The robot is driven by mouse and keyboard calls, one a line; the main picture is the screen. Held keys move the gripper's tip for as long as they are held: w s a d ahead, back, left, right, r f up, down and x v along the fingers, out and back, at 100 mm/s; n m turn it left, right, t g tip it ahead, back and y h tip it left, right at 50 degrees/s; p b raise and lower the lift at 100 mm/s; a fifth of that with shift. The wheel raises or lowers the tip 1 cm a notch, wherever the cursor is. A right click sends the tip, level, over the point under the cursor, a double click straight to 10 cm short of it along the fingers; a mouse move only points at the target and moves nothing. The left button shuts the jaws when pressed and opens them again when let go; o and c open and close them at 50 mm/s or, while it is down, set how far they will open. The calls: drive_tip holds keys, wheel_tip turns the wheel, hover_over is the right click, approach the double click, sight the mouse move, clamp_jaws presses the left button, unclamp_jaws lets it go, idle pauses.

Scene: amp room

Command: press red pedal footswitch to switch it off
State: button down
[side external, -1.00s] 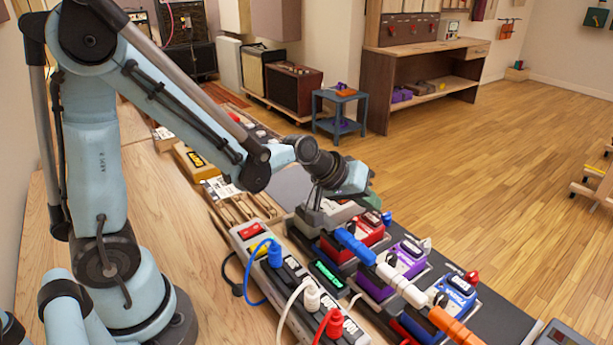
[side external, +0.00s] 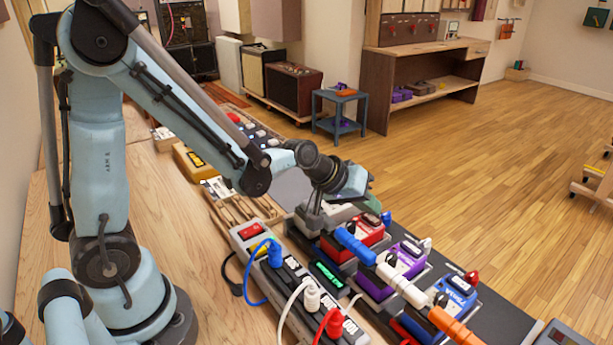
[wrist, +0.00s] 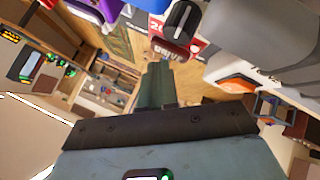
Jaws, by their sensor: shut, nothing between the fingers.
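The red pedal (side external: 372,230) sits on the dark pedalboard in the side view, between a grey-white pedal and a purple pedal, with a blue plug at its near side. Its red face with white lettering and a black knob shows at the top of the wrist view (wrist: 158,38). My gripper (side external: 315,207) is by the grey-white pedal, just left of the red one. In the wrist view its fingers (wrist: 158,82) are together and empty. I cannot tell whether the fingertips touch anything. The red pedal's footswitch is not clearly visible.
The purple pedal (side external: 405,262) and a blue pedal (side external: 455,293) continue the row toward the front right. A power strip (side external: 290,275) with plugged cables lies nearer my base. Wooden floor (side external: 500,170) is clear beyond the board.

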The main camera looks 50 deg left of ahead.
sight(366, 218)
drive_tip(key=shift+f, duration=0.45)
idle(0.5)
drive_tip(key=shift+r, duration=0.85)
drive_tip(key=shift+r, duration=2.5)
drive_tip(key=shift+s, duration=0.1)
drive_tip(key=s+a+m+g+y, duration=0.1)
drive_tip(key=s+a+m, duration=0.1)
drive_tip(key=s, duration=0.5)
drive_tip(key=s+a+m+y, duration=0.1)
drive_tip(key=s+a+m, duration=0.1)
drive_tip(key=s, duration=0.6)
drive_tip(key=shift+r+m+g+y, duration=0.25)
drive_tip(key=shift+m+g+y, duration=0.15)
drive_tip(key=shift+m, duration=0.3)
